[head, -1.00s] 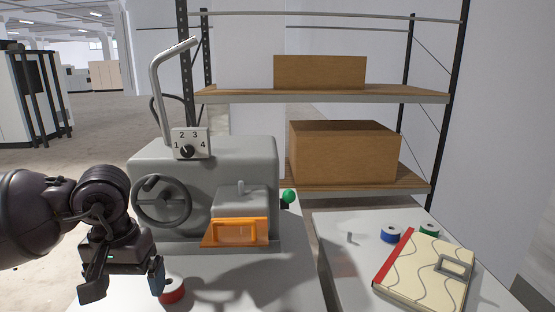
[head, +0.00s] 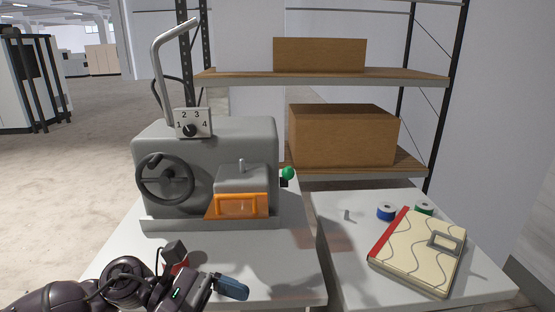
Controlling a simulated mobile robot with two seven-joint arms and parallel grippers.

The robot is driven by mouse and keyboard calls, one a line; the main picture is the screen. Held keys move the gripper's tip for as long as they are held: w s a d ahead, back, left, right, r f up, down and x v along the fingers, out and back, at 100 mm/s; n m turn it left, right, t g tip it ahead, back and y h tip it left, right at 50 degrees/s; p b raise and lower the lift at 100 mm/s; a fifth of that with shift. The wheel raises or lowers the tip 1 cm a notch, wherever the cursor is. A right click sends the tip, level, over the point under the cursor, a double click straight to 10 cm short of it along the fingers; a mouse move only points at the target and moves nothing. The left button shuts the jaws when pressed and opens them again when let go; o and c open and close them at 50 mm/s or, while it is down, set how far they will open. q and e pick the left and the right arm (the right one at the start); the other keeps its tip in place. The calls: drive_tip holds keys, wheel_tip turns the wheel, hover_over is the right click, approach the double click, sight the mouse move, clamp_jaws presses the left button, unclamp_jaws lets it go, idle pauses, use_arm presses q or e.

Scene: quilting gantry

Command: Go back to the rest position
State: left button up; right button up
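My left gripper (head: 206,268) is low at the bottom left of the head view, over the near part of the left table. Its two fingers are spread apart and hold nothing that I can see. A red spool (head: 181,264) shows partly behind it, mostly hidden by the gripper; I cannot tell if they touch. My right gripper is not in view.
The grey machine (head: 205,140), with handwheel (head: 165,180), numbered dial (head: 192,123) and orange guard (head: 242,205), stands on the left table (head: 290,270). The right table (head: 340,270) holds a patterned panel (head: 418,252), a blue spool (head: 386,211) and a green spool (head: 424,208).

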use_arm(q)
drive_tip(key=w+a+f+n+t+y, duration=0.25)
drive_tip(key=a+f+n+t, duration=0.2)
drive_tip(key=n+t, duration=1)
drive_tip(key=w+a+f+n+t+y, duration=0.25)
drive_tip(key=a+f+n+t, duration=0.35)
drive_tip(key=n, duration=1.5)
drive_tip(key=s+a+f+n+g+y, duration=0.1)
drive_tip(key=s+a+f+n+y, duration=0.2)
drive_tip(key=f+n, duration=0.3)
drive_tip(key=s+a+f+n+g+y, duration=0.2)
drive_tip(key=s+a+f+n+y, duration=0.1)
drive_tip(key=s+f+n, duration=0.3)
drive_tip(key=s+a+f+n+g+y, duration=0.2)
drive_tip(key=s+a+f+n+y, duration=0.1)
drive_tip(key=f+n, duration=0.5)
drive_tip(key=shift+s+n+y, duration=0.65)
drive_tip(key=shift+s+y, duration=0.25)
drive_tip(key=shift+s, duration=0.05)
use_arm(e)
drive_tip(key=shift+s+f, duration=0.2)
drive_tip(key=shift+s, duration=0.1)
use_arm(q)
drive_tip(key=shift+g, duration=0.25)
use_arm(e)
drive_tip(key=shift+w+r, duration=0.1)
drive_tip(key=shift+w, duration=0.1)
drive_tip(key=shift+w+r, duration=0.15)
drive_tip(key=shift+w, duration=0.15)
